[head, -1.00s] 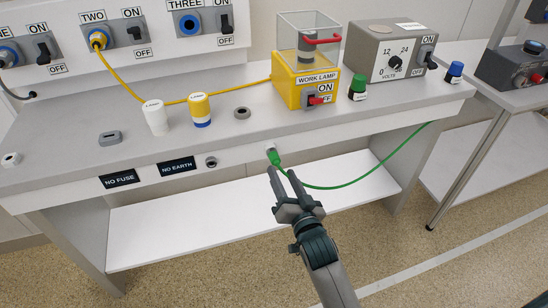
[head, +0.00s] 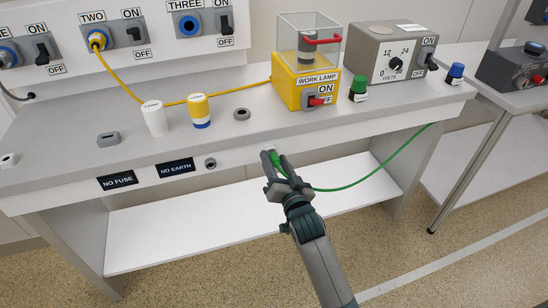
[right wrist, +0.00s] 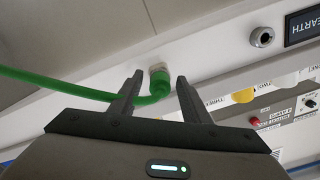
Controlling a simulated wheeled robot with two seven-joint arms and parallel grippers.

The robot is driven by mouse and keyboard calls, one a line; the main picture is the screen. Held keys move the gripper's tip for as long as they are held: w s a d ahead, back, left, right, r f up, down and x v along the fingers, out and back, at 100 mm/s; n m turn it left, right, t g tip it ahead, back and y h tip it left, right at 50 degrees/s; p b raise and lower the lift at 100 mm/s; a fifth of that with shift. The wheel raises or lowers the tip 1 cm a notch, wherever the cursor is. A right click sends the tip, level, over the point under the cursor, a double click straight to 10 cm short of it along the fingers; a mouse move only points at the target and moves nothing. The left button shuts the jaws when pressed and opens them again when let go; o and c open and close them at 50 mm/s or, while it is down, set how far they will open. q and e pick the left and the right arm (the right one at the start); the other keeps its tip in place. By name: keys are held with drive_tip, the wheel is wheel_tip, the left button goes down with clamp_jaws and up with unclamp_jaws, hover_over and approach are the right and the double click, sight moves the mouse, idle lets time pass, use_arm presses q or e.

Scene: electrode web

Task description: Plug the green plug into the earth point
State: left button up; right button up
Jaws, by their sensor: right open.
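The green plug (head: 277,163) sits at a pale fitting on the bench's front edge, with its green cable (head: 345,187) sagging away to the right. In the right wrist view the green plug (right wrist: 161,86) points into that fitting (right wrist: 158,67). My right gripper (head: 275,157) is open, with one finger on each side of the plug; contact cannot be told. It also shows in the right wrist view (right wrist: 160,80). The earth point (head: 210,163) is an empty round metal socket beside the NO EARTH label (head: 176,168); it also shows in the right wrist view (right wrist: 262,37). My left gripper is not in view.
A white shelf (head: 180,230) lies below. The front edge between plug and socket is clear.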

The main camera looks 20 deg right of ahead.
sight(277, 166)
clamp_jaws()
drive_tip(key=shift+s+p, duration=0.6)
drive_tip(key=shift+s, duration=0.15)
idle(1.0)
drive_tip(key=shift+s, duration=0.15)
drive_tip(key=shift+s+p, duration=0.55)
drive_tip(key=shift+s, duration=0.35)
